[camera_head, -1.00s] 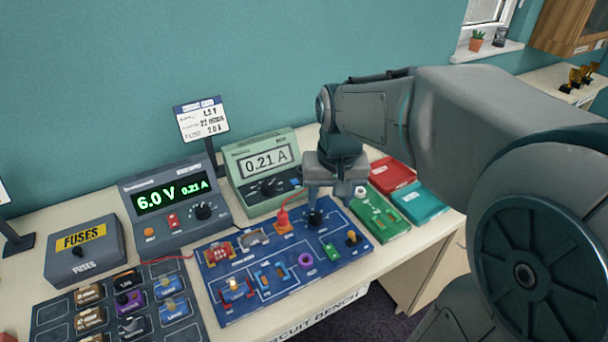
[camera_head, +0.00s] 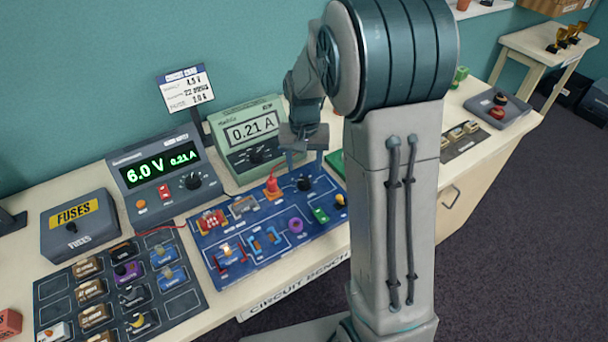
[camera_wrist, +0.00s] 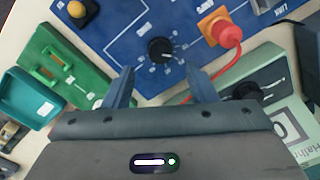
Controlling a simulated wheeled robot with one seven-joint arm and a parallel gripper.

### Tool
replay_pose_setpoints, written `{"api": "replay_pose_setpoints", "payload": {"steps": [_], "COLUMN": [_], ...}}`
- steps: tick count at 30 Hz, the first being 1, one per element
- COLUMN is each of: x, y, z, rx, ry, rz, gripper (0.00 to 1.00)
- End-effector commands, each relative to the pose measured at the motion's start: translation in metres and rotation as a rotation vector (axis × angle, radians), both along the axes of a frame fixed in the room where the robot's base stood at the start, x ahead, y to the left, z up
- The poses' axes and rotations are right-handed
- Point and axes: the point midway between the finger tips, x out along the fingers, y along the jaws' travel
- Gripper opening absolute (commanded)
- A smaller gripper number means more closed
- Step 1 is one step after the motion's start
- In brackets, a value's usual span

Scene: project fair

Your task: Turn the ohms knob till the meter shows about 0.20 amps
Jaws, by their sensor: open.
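The ohms knob is a black round dial (camera_head: 305,183) at the back right of the blue circuit board (camera_head: 262,268). In the wrist view the knob (camera_wrist: 160,50) has a printed scale around it and lies just beyond the fingertips, roughly centred between them. My gripper (camera_head: 304,162) is open above the knob; its fingers (camera_wrist: 160,77) are empty and appear apart from the knob. The green meter (camera_head: 232,176) behind the board reads 0.21 A. The power supply (camera_head: 128,207) reads 6.0 V and 0.21 A.
A red plug (camera_head: 272,186) with a red lead stands close beside the knob. A green board (camera_wrist: 62,78) and a teal tray (camera_wrist: 25,97) lie on its other side. The fuses box (camera_head: 82,228) and a parts board (camera_head: 180,305) are at left. My arm hides the bench's middle right.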

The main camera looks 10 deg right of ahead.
Motion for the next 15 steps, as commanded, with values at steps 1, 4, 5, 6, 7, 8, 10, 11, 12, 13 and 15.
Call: {"api": "replay_pose_setpoints", "payload": {"steps": [1,4,5,6,7,8,10,11,12,13,15], "x": [-0.001,-0.001,-0.001,0.000,0.000,0.000,0.000,0.000,0.000,0.000,0.000], "y": [0.000,0.000,0.000,0.000,0.000,0.000,0.000,0.000,0.000,0.000,0.000], "z": [-0.011,-0.029,-0.033,-0.039,-0.042,-0.045,-0.051,-0.053,-0.055,-0.056,-0.057], "rx": [0.000,0.000,0.000,0.001,0.001,0.001,0.001,0.001,0.000,0.000,0.001], "ry": [0.005,0.004,0.004,0.003,0.003,0.002,0.002,0.002,0.001,0.000,-0.001], "rz": [0.000,-0.001,-0.001,-0.001,-0.001,-0.001,0.000,0.000,0.000,0.000,0.000], "gripper": [0.52,0.52,0.52,0.52,0.52,0.52,0.52,0.52,0.52,0.52,0.52]}}
